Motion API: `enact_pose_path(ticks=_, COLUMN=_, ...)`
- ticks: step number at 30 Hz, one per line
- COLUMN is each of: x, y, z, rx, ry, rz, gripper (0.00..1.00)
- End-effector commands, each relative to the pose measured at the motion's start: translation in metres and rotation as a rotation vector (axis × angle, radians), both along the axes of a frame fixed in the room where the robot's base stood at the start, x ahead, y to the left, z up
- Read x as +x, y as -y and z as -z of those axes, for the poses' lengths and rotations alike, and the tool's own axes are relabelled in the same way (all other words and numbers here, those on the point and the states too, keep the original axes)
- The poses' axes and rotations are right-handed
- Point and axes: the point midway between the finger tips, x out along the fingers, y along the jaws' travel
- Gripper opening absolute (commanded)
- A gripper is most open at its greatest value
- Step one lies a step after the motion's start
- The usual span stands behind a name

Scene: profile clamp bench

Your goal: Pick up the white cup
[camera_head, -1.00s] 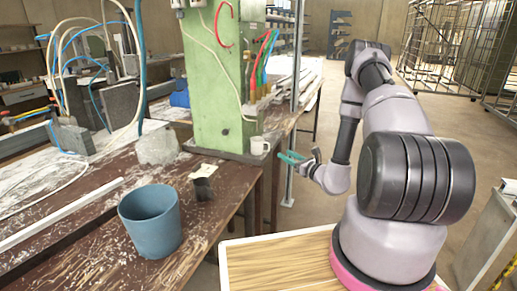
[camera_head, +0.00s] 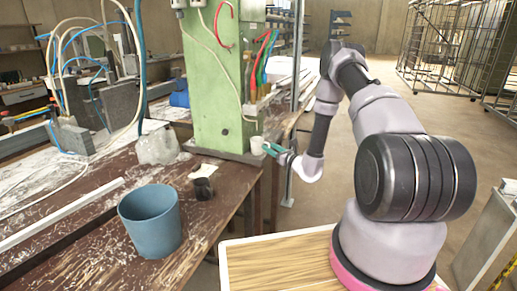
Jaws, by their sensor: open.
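The white cup (camera_head: 257,143) is small and stands at the right edge of the bench, at the foot of the green machine column. My gripper (camera_head: 269,149) has teal fingers and is at the cup's right side, very close to it. The fingers are open and partly overlap the cup's lower right in this view. I cannot tell whether they touch the cup or reach around it. The cup's handle is not clear now.
The green machine column (camera_head: 222,90) rises just behind and left of the cup. A blue-grey pot (camera_head: 150,222) and a small dark container (camera_head: 203,189) stand on the brown bench (camera_head: 110,262). A thin metal post (camera_head: 295,75) stands right of the column.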

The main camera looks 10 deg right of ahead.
Motion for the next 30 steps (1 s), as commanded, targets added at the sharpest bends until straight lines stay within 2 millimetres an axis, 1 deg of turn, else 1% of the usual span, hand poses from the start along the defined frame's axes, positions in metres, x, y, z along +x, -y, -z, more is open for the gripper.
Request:
enact_pose_path(ticks=5, x=0.0004, y=-0.0001, z=0.0001, rx=0.0, ry=0.0, rz=0.0, gripper=0.46)
enact_pose_path(ticks=6, x=0.0004, y=-0.0001, z=0.0001, rx=0.0, ry=0.0, rz=0.0, gripper=0.39)
enact_pose_path(ticks=8, x=0.0003, y=0.0, z=0.0001, rx=0.0, ry=0.0, rz=0.0, gripper=0.16)
enact_pose_path(ticks=9, x=0.0003, y=0.0, z=0.0, rx=0.0, ry=0.0, rz=0.0, gripper=0.01)
enact_pose_path(ticks=30, x=0.0003, y=0.0001, z=-0.0002, rx=0.0, ry=0.0, rz=0.0, gripper=0.0)
